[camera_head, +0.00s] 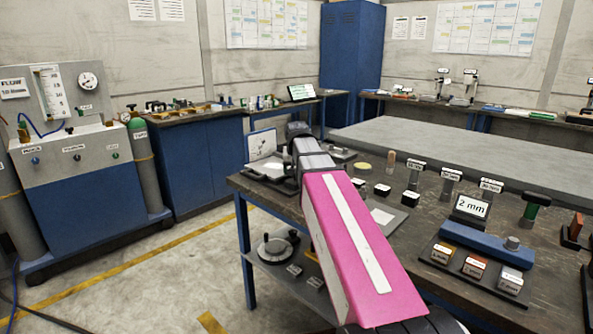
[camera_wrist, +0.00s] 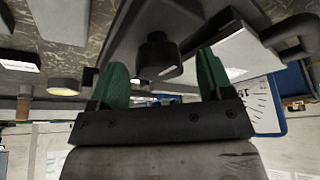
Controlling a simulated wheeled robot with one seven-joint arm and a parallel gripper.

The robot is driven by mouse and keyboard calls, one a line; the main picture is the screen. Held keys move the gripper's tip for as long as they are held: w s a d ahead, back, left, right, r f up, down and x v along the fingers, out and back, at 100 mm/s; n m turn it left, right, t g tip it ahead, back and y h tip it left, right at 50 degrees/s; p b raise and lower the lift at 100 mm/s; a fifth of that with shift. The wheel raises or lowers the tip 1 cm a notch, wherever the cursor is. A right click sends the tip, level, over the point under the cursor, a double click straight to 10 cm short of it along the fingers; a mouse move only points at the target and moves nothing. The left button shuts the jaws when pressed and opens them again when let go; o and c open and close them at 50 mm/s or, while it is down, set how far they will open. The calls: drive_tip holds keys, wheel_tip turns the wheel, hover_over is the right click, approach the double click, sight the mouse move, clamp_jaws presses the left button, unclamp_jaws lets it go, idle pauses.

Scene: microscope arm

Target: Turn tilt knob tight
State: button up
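In the wrist view, a dark round knob (camera_wrist: 158,52) sticks out from a dark grey body (camera_wrist: 165,18); I take it for the tilt knob. My gripper (camera_wrist: 162,66) has two green fingers, spread apart, one on each side of the knob in the picture. Gaps show between the knob and both fingers, so it is not clamped. How deep the knob sits between them I cannot tell. A white dial plate with a blue rim (camera_wrist: 264,104) is at the right. In the head view, a blue-rimmed white plate (camera_head: 262,144) stands beside my wrist; my pink arm hides the fingers and knob.
The dark workbench (camera_head: 420,185) carries small black blocks, a pale disc (camera_head: 362,166) and a "2 mm" display (camera_head: 471,208) right of my arm. A round handwheel (camera_head: 275,248) lies on the lower shelf. A black curved handle (camera_wrist: 290,35) is near the right finger.

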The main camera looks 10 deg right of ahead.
drive_tip(key=v, duration=1)
drive_tip(key=shift+r, duration=0.4)
drive_tip(key=shift+s, duration=0.2)
